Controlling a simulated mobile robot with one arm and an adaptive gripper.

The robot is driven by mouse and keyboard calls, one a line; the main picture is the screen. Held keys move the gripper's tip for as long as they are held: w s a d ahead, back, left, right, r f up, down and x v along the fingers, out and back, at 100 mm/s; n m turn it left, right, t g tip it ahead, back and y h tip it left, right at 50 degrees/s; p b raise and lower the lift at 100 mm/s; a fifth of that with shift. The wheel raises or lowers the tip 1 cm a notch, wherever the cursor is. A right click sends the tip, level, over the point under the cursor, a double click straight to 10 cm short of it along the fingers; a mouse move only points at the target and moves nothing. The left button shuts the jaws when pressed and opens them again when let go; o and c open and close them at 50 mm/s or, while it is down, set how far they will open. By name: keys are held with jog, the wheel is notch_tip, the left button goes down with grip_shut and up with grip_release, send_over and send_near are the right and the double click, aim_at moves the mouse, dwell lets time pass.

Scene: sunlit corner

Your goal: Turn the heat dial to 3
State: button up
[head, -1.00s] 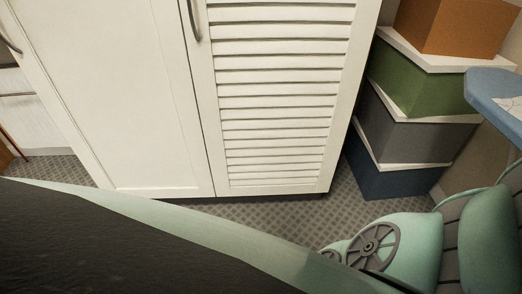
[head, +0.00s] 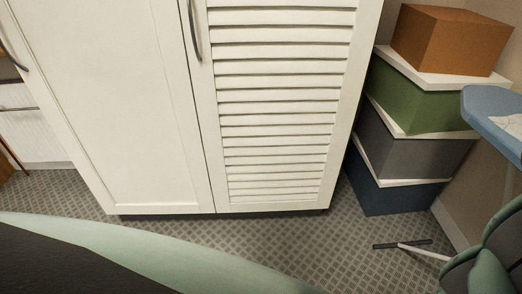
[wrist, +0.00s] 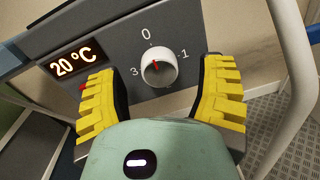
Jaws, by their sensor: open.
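The heat dial (wrist: 158,68) is a round white knob on a dark grey panel (wrist: 200,28) in the wrist view. Its red mark points up, slightly left, close to the 0 label. The labels 1 at the right and 3 at the left also show; the area below the dial is partly unclear. A display (wrist: 78,61) left of the dial reads 20 °C. My gripper (wrist: 158,74) is open, with one yellow ribbed finger on each side of the dial and visible gaps between. Neither finger appears to touch it. The dial is not visible in the head view.
A white cabinet (head: 130,110) with a louvred door stands ahead in the head view. Stacked boxes (head: 415,155) and a blue board edge (head: 495,120) are at the right. A pale rail (wrist: 287,110) runs right of the panel.

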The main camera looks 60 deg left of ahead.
jog(key=shift+w+d, duration=0.1)
jog(key=shift+w, duration=0.35)
jog(key=shift+s, duration=0.1)
grip_shut()
dwell(0.4)
